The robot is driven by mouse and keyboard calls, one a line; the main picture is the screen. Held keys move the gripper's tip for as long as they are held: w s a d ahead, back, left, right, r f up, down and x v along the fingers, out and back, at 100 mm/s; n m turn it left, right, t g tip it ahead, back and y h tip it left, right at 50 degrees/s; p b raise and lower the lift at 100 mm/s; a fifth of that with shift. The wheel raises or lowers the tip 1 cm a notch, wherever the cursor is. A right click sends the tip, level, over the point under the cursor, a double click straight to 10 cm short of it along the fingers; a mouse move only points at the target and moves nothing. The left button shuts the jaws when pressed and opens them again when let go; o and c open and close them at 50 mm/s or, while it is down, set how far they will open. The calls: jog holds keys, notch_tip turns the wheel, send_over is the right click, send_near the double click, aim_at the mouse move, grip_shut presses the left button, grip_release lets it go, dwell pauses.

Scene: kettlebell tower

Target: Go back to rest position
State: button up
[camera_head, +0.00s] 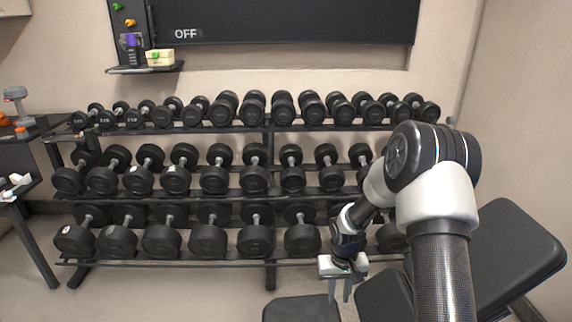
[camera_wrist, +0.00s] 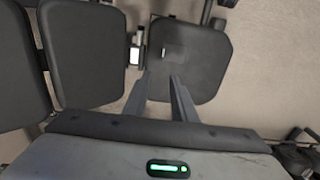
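My gripper (camera_head: 341,290) hangs at the end of my bent arm in the head view, pointing down in front of the dumbbell rack. Its two fingers stand apart with nothing between them. In the wrist view my gripper (camera_wrist: 160,88) also shows both fingers spread and empty, above a dark bench pad (camera_wrist: 187,58). No kettlebell can be made out in either view.
A three-tier rack (camera_head: 270,195) full of black dumbbells stands behind my gripper. A black padded bench (camera_head: 512,255) is at the right, with a seat pad (camera_head: 302,309) below my gripper. A dark table (camera_head: 22,150) stands at the left. Floor at the lower left is clear.

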jog(key=s+r+t+h, duration=0.1)
jog(key=s+r, duration=0.2)
jog(key=r, duration=0.9)
jog(key=s+r+t, duration=0.1)
jog(key=s+r, duration=0.2)
jog(key=r, duration=0.9)
jog(key=s+a+r+t+y, duration=0.1)
jog(key=s+a+r+t, duration=0.1)
jog(key=s+r, duration=0.55)
jog(key=s+a+r+t, duration=0.15)
jog(key=s+r, duration=0.35)
jog(key=s, duration=0.6)
notch_tip(320, 180, up, 23)
jog(key=p, duration=2.3)
jog(key=shift+s, duration=0.35)
